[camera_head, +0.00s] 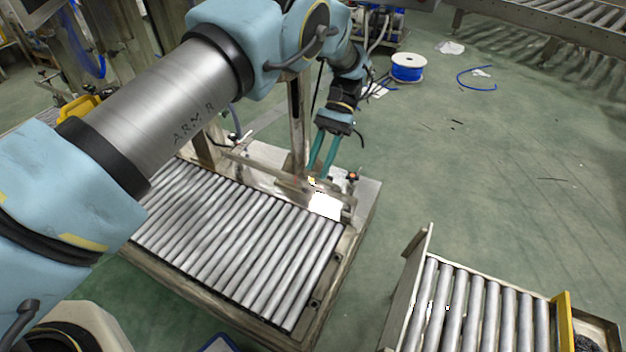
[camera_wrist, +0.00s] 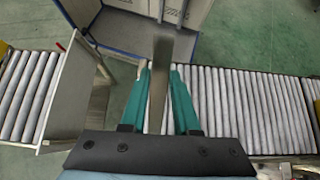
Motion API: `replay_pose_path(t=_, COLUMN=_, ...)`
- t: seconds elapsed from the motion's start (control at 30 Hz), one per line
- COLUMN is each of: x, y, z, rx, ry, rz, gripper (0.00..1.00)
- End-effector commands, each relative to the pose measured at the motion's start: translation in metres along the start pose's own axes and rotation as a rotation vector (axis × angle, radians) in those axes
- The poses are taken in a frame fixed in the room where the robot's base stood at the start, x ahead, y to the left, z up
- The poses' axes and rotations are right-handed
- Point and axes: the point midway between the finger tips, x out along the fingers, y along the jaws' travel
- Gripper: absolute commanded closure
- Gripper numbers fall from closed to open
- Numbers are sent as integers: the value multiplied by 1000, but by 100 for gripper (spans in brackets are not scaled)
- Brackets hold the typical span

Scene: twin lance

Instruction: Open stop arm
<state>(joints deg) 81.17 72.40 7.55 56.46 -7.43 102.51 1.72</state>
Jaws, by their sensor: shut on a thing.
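The stop arm (camera_wrist: 160,95) shows in the wrist view as a narrow, blurred grey metal bar running up the middle of the picture. My gripper (camera_wrist: 162,72) has its two teal fingers on either side of this bar, shut on it. In the head view my gripper (camera_head: 316,174) points down at the back right corner of the larger roller conveyor (camera_head: 230,240), near the metal post. The fingertips and a bright glare there hide much of the stop arm, and its exact angle is hard to tell.
A second roller conveyor (camera_head: 480,310) with an upright metal end plate (camera_head: 408,285) stands at the lower right, across a floor gap. A metal post (camera_head: 298,125) rises beside my gripper. A blue cable spool (camera_head: 408,68) lies on the green floor, which is mostly clear at right.

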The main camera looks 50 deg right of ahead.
Motion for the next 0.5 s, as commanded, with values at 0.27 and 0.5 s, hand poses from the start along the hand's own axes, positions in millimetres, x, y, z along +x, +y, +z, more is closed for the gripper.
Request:
replay_pose_path(t=0.27, x=-9, y=-2, z=-1, rx=-2, ry=-67, rz=0, gripper=100)
replay_pose_path(t=0.5, x=-11, y=-2, z=0, rx=-2, ry=-82, rz=-1, gripper=100)
